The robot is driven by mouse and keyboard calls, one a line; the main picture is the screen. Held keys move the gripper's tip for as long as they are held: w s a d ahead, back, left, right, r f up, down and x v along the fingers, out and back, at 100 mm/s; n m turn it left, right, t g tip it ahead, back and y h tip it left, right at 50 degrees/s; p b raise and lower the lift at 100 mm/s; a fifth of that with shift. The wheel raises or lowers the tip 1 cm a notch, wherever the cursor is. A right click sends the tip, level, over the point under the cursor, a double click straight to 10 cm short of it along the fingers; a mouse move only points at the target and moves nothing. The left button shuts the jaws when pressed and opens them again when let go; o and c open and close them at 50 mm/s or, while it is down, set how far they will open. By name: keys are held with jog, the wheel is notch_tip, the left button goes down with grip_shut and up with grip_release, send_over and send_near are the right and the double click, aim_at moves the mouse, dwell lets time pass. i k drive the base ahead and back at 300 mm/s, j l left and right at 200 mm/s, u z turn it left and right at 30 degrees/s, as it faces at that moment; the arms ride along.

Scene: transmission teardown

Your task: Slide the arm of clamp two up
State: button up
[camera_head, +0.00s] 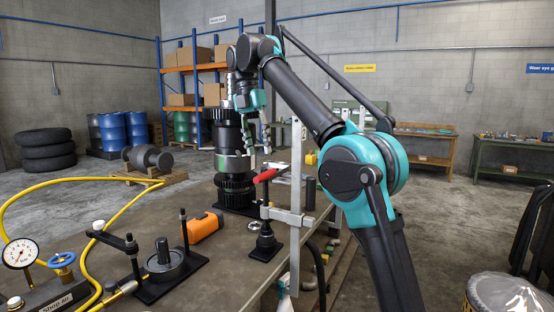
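A bar clamp stands at the right edge of the workbench. Its upright silver bar (295,190) carries a horizontal sliding arm (287,215). A black screw with a red handle (265,177) passes through the arm's left end, above a dark cone-shaped foot (266,240). My gripper (257,150) points down above and left of the red handle, in front of the tall black gear stack (232,150). Its two fingers look apart, with nothing visible between them.
An orange-and-black tool (203,227), a black fixture (165,265), a pressure gauge (20,253) and a yellow hose (85,240) occupy the bench's left side. The bench's middle foreground (225,280) is mostly clear.

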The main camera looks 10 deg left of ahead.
aim_at(267, 212)
jog(key=k, duration=1)
